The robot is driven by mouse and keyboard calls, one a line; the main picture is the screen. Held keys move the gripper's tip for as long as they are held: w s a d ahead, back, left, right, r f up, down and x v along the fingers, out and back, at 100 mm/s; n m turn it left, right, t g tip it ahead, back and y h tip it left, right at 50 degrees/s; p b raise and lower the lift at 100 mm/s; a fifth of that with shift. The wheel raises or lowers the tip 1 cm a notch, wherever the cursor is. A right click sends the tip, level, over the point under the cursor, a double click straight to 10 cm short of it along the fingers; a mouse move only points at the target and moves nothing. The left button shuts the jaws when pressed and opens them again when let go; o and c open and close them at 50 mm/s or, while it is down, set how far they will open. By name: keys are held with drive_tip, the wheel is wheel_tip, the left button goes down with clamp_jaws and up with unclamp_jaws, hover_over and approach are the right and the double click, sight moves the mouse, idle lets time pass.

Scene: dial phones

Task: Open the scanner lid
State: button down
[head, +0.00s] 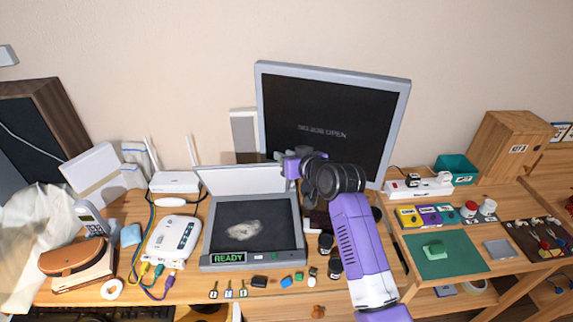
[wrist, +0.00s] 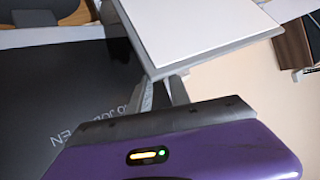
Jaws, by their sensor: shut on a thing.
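The scanner (head: 252,258) sits on the desk with a dark glass bed and a green READY display on its front edge. Its lid (head: 243,180) stands raised at the back, showing its white underside. My gripper (head: 284,158) is at the lid's upper right corner. In the wrist view the lid (wrist: 205,30) shows as a white panel with a grey rim, and my gripper's fingers (wrist: 163,92) are shut on its corner. In the head view the fingertips are small and partly hidden by my wrist.
A monitor (head: 335,115) stands close behind my wrist. A white router (head: 174,182) with antennas is left of the lid. Small items, including a blue block (head: 286,281), lie in front of the scanner. A green mat (head: 447,262) is at right.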

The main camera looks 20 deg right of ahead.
drive_tip(key=shift+w+d+r, duration=0.15)
drive_tip(key=shift+r, duration=0.15)
drive_tip(key=c, duration=1.4)
unclamp_jaws()
drive_tip(key=shift+c, duration=0.2)
drive_tip(key=shift+o, duration=0.8)
drive_tip(key=shift+f, duration=0.15)
drive_tip(key=b+v, duration=0.1)
drive_tip(key=v, duration=0.6)
drive_tip(key=shift+s, duration=0.4)
drive_tip(key=shift+r, duration=0.25)
